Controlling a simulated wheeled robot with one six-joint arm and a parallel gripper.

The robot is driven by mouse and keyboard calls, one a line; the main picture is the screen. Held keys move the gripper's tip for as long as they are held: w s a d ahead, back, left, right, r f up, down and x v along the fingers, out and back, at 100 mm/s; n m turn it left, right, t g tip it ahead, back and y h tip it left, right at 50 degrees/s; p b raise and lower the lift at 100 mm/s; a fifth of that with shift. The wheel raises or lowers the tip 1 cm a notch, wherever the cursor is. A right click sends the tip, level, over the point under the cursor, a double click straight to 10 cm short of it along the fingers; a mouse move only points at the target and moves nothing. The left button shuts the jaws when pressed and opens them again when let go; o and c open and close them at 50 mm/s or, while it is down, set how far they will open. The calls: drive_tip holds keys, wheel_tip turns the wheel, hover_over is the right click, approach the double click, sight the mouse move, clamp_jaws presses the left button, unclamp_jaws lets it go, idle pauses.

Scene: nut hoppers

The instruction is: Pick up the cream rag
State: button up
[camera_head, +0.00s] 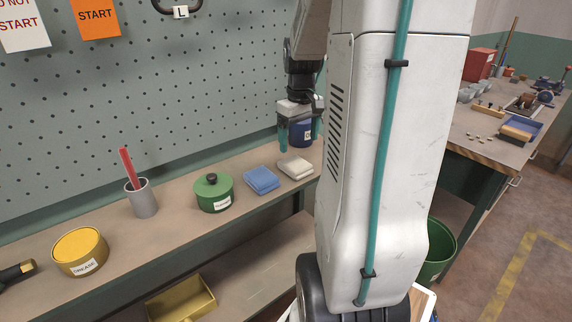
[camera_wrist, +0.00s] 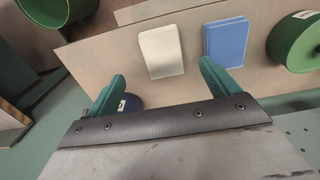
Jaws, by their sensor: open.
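The cream rag (camera_head: 295,167) lies folded flat on the workbench shelf, to the right of a folded blue rag (camera_head: 262,180). In the wrist view the cream rag (camera_wrist: 161,51) lies ahead of the fingers, between their lines, with the blue rag (camera_wrist: 226,42) to its right. My gripper (camera_head: 299,138) is open and empty, with teal fingers pointing down. It is above the shelf near the cream rag and apart from it. In the wrist view my gripper (camera_wrist: 164,83) has its fingers spread wide. Nothing hides the rag's top face there.
A dark blue container (camera_head: 300,132) stands behind my gripper, partly hidden by the fingers. A green lidded pot (camera_head: 213,192), a grey cup (camera_head: 142,198) with a red stick and a yellow tin (camera_head: 80,251) stand to the left. A pegboard wall (camera_head: 150,95) rises behind the shelf.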

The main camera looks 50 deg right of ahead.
sight(297, 163)
drive_tip(key=f, duration=0.7)
drive_tip(key=shift+w+a+f, duration=0.1)
drive_tip(key=shift+w+f, duration=0.15)
drive_tip(key=shift+f, duration=0.1)
drive_tip(key=c, duration=1.2)
drive_tip(key=shift+o, duration=0.2)
drive_tip(key=shift+r, duration=0.15)
drive_tip(key=shift+r, duration=0.65)
wheel_tip(297, 163, up, 2)
drive_tip(key=shift+r, duration=0.2)
drive_tip(key=s+a+r, duration=0.1)
drive_tip(key=s+a, duration=0.7)
drive_tip(key=s, duration=0.5)
drive_tip(key=shift+s+a, duration=0.2)
drive_tip(key=shift+s, duration=0.15)
